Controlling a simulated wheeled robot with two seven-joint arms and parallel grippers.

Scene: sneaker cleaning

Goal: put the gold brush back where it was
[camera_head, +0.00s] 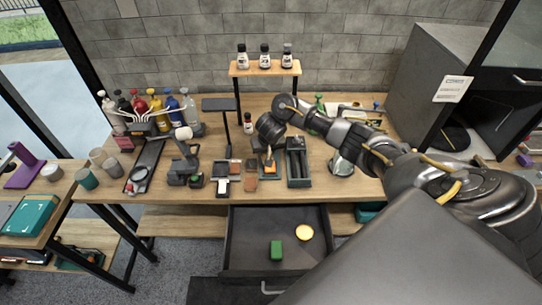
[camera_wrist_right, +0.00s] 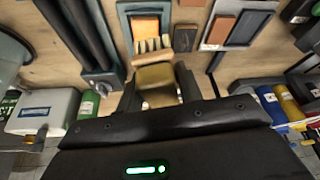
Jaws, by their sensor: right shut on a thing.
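My right gripper (camera_head: 268,148) reaches over the middle of the table from the right. In the right wrist view its two dark fingers (camera_wrist_right: 160,88) are closed on the gold brush (camera_wrist_right: 156,75). The brush has a gold block and a pale, striped wooden part at its far end. I cannot tell whether the brush touches the tray. In the head view the gripper mostly hides the brush. My left gripper is not in view.
A dark slotted tray (camera_head: 299,181) stands right of the gripper. Small blocks (camera_head: 235,168) lie to its left. A black stand (camera_head: 219,104) and a raised shelf with bottles (camera_head: 265,69) are behind. An open drawer (camera_head: 243,250) below holds a green block and a yellow disc.

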